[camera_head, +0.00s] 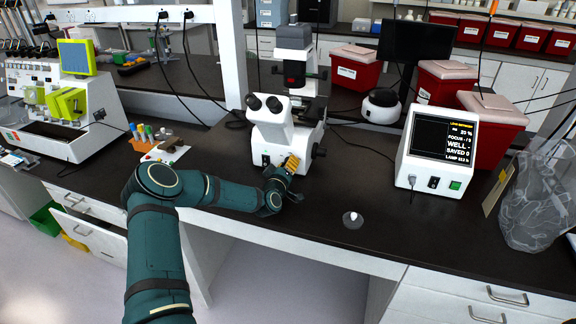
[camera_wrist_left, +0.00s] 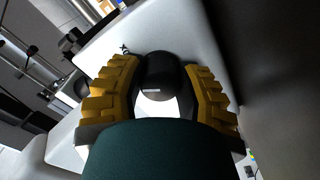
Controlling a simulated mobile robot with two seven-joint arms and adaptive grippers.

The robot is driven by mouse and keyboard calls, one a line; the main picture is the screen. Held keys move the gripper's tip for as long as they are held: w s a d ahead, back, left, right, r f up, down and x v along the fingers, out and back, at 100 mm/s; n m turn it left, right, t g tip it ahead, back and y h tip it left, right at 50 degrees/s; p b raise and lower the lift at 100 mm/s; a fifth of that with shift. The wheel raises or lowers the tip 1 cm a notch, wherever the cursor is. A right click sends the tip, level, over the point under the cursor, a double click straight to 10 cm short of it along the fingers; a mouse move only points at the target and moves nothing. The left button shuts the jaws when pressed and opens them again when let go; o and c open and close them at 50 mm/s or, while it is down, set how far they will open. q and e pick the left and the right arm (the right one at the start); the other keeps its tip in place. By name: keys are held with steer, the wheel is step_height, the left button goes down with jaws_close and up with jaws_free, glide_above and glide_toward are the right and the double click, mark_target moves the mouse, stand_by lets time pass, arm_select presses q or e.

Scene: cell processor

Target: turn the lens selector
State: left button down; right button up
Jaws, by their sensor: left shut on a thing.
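A white microscope (camera_head: 284,128) with dark eyepieces stands on the black bench in the head view. My left gripper (camera_head: 291,168) reaches the lower front of the microscope, its yellow fingers at the body. In the left wrist view, the yellow-padded fingers of my left gripper (camera_wrist_left: 157,85) are shut on a dark rounded knob (camera_wrist_left: 160,72) with a small pale mark, which is the lens selector as far as I can tell. The white microscope body (camera_wrist_left: 150,30) lies behind the knob. My right gripper is not in view.
A white control box (camera_head: 435,155) with a lit screen stands to the right, beside red bins (camera_head: 480,125). A small clear dish (camera_head: 352,219) sits near the front edge. A rack of coloured tubes (camera_head: 148,135) is to the left. Bench between microscope and box is mostly clear.

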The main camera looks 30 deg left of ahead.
arm_select(q)
steer(key=shift+f+n+b, duration=0.15)
steer(key=shift+n+b, duration=1.15)
steer(key=shift+b, duration=0.35)
steer(key=shift+n+b, duration=1.6)
steer(key=shift+n, duration=0.1)
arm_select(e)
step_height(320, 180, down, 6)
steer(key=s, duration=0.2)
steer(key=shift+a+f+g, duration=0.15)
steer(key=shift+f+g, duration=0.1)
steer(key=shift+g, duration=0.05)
arm_select(q)
steer(key=shift+r, duration=0.2)
steer(key=c, duration=0.6)
jaws_free()
steer(key=shift+o, duration=0.2)
steer(key=v, duration=1.2)
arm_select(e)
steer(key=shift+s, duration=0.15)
